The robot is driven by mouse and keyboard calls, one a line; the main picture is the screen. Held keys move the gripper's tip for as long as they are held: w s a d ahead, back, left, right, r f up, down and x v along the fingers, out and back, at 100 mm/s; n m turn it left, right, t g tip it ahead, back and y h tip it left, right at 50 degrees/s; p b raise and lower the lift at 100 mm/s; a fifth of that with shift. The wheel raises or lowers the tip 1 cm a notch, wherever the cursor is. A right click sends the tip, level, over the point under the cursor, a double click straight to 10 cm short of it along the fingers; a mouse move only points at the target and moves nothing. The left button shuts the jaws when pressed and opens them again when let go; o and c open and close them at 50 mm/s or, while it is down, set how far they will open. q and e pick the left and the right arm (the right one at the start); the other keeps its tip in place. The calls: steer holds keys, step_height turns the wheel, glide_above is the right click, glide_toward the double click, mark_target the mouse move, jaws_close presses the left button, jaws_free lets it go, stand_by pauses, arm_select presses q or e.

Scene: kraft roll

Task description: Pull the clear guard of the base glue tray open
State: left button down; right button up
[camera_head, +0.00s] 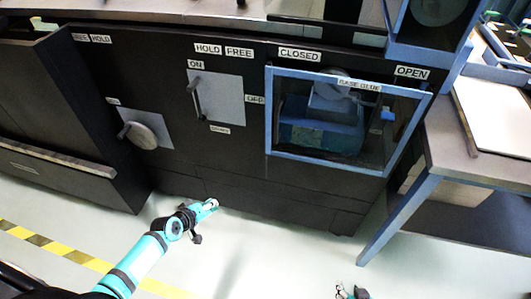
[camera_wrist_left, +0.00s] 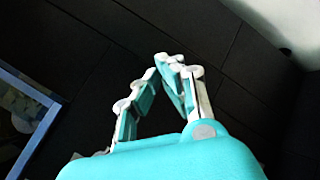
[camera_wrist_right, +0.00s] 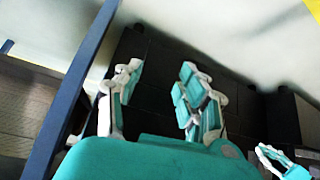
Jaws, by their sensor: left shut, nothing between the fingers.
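The clear guard (camera_head: 348,165) is a see-through panel in a light blue frame on the black machine front, under the CLOSED and OPEN labels. It covers the opening marked BASE GLUE. A blue tray (camera_head: 310,137) and a grey roller show behind it. A small blue knob-like piece (camera_head: 388,116) shows at its right side. My left gripper (camera_head: 212,204) is low in front of the machine, left of and below the guard, shut and empty. Its fingertips meet in the left wrist view (camera_wrist_left: 168,62). My right gripper (camera_head: 352,293) is at the bottom edge; its fingers stand apart, empty, in the right wrist view (camera_wrist_right: 160,78).
A side table (camera_head: 437,150) with blue legs stands right of the machine. A lever (camera_head: 196,97) and a round knob (camera_head: 142,135) are on panels left of the guard. Open pale floor (camera_head: 280,260) lies in front; yellow-black tape (camera_head: 50,245) runs at the left.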

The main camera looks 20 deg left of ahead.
arm_select(q)
steer(key=w+d+r+n+t+h+b, duration=0.25)
steer(key=w+r+b, duration=0.25)
steer(key=w+r, duration=0.3)
steer(key=s+d+r+t+h+b, duration=0.1)
steer(key=d+r+h+b, duration=0.2)
steer(key=r, duration=0.5)
steer(key=s+d+r+t+h+b, duration=0.1)
steer(key=d+r+h+b, duration=0.2)
steer(key=r, duration=0.5)
steer(key=x, duration=1)
steer(key=shift+d+p, duration=0.15)
steer(key=shift+p, duration=0.3)
arm_select(e)
steer(key=w+r+t, duration=0.3)
steer(key=r+t, duration=0.1)
steer(key=r, duration=1.2)
steer(key=shift+w+a+r+y, duration=0.2)
steer(key=shift+a+y, duration=0.2)
steer(key=shift+a, duration=0.05)
arm_select(q)
steer(key=shift+w+f, duration=0.1)
